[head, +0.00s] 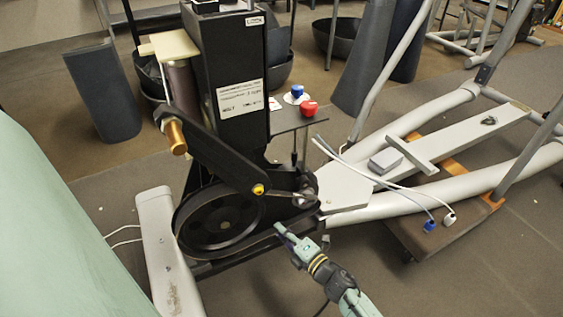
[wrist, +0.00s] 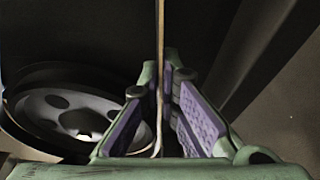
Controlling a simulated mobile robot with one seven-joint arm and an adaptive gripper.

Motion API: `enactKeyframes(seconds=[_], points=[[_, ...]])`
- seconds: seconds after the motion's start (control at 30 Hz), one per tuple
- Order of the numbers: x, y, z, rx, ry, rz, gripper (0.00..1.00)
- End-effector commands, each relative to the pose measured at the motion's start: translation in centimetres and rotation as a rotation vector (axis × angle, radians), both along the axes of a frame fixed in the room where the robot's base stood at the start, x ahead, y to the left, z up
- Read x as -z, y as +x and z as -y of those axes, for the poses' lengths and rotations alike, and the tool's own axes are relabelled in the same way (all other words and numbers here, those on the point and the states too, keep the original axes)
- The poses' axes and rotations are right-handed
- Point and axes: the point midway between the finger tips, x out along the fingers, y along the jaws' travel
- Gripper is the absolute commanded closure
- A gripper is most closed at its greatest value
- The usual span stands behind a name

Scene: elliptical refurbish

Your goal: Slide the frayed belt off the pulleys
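The large black pulley (head: 217,220) sits low on the elliptical's frame in the head view. It also shows at left in the wrist view (wrist: 75,115). A smaller pulley (head: 307,187) is up and to the right of it, partly hidden by linkage. The belt (wrist: 160,60) appears edge-on as a thin tan strip running vertically between my finger pads. My gripper (head: 281,231) reaches in from the lower right, beside the belt's lower run. In the wrist view its purple pads (wrist: 167,82) stand apart on both sides of the strip; contact with it is unclear.
A black crank arm (head: 215,150) crosses above the large pulley. The light floor foot (head: 165,250) stands left of it. A small shelf (head: 290,120) holds a red and a blue item. Grey rails (head: 440,188) extend right. Open floor lies at lower right.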

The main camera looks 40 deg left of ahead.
Motion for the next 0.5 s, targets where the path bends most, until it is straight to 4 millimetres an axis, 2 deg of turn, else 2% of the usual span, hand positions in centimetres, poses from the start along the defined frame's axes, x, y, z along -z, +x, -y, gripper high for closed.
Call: enactKeyframes(seconds=[0.5], points=[[-0.09, -0.17, 0.40, 0.000, 0.001, -0.001, 1.00]])
